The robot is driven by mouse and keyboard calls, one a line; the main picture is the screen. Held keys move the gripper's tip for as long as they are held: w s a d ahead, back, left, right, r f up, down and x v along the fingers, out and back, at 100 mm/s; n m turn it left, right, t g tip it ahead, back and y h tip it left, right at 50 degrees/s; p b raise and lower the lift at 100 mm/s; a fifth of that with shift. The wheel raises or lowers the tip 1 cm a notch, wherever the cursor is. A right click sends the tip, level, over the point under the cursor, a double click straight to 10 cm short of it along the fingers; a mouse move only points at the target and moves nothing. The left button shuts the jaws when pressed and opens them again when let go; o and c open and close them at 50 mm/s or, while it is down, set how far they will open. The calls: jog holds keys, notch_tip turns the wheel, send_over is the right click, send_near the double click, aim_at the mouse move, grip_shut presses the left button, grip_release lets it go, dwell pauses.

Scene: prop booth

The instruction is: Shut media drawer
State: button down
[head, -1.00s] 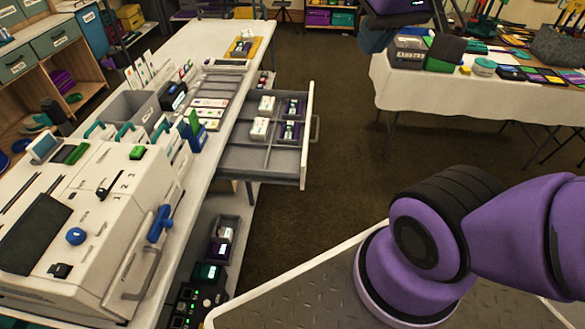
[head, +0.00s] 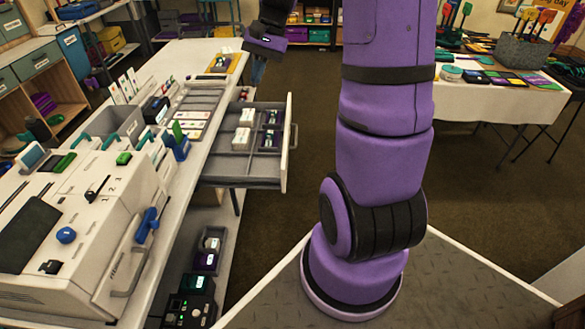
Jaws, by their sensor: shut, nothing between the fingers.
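The media drawer (head: 287,150) is pulled out from the right side of the long white table. Its grey handle (head: 294,136) faces right. White boxes (head: 243,127) and dark purple items (head: 269,130) sit in its back compartments; the front compartments look empty. My gripper (head: 258,72) is in the air at the top of the head view, beyond the drawer and apart from it. Its fingers point down and look closed, with nothing seen between them. The fingertips are small and dark in this view.
A white machine (head: 85,225) stands on the near part of the table (head: 185,62). A yellow tray (head: 223,64) lies at its far end. A cloth-covered table (head: 480,103) stands at the right. Brown floor (head: 262,225) is clear right of the drawer.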

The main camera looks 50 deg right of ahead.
aim_at(209, 165)
jog(key=w+d+f+m+t+y, duration=0.1)
jog(key=d+f+m+t+y, duration=0.45)
jog(key=d+f, duration=1.25)
jog(key=s+d+f+m+t, duration=0.2)
jog(key=s+f+m+t, duration=0.15)
jog(key=f, duration=0.45)
jog(key=s+d+f+m+t, duration=0.2)
jog(key=f+m, duration=0.3)
jog(key=f, duration=0.4)
jog(key=s+d+f+m+t, duration=0.2)
jog(key=s+f+m+t, duration=0.15)
jog(key=f, duration=0.45)
jog(key=x, duration=1.3)
jog(key=shift+w+a+m, duration=0.25)
jog(key=shift+m, duration=0.2)
jog(key=shift+f, duration=0.15)
jog(key=x, duration=3.1)
jog(key=shift+s+a+f, duration=0.1)
jog(key=shift+s+a, duration=0.2)
jog(key=shift+w+a, duration=0.4)
jog(key=shift+w, duration=0.05)
jog(key=shift+a+r, duration=0.1)
jog(key=shift+r, duration=0.1)
